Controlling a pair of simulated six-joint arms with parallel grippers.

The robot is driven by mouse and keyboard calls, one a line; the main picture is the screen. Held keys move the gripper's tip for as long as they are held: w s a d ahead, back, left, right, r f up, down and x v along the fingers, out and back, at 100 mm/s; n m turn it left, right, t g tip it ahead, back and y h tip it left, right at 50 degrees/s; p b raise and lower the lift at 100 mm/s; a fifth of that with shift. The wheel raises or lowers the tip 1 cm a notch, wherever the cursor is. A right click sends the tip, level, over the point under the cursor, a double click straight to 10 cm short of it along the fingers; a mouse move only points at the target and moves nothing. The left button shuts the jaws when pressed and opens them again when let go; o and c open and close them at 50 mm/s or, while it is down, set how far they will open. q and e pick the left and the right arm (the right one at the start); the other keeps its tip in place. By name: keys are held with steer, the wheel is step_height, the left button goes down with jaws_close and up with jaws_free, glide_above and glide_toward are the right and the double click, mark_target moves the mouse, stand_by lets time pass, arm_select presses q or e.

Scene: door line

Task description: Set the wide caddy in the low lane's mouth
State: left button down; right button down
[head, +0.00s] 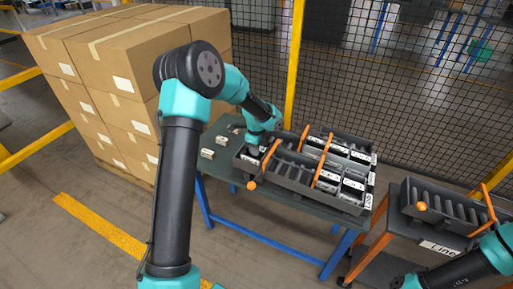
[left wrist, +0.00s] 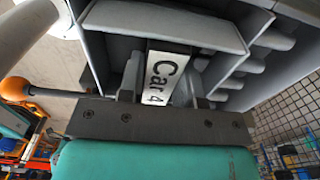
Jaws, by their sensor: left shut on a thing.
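My left gripper (head: 254,150) reaches down into the left end of the front roller lane (head: 293,170) on the table. In the left wrist view its fingers (left wrist: 163,85) are shut on a piece with a white label reading "Car 4" (left wrist: 168,75). That piece sits between grey walls of the lane; I cannot tell whether it touches the lane floor. In the head view the gripper mostly hides it. I cannot tell from its shape whether it is the wide caddy. My right arm shows at the lower right, but its gripper is out of view.
White-labelled boxes (head: 342,160) fill the rear lane. Orange gates (head: 323,160) and an orange ball knob (head: 252,186) stand at the lanes. Small white pieces (head: 207,154) lie on the table's left part. A second roller unit (head: 440,210) stands at right; stacked cartons (head: 125,80) at left.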

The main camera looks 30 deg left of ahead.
stand_by(0.8)
arm_select(q)
steer(key=c, duration=0.7)
jaws_free()
steer(key=shift+c, duration=0.2)
steer(key=shift+f, duration=0.1)
step_height(320, 180, up, 18)
steer(key=shift+f, duration=0.25)
stand_by(0.9)
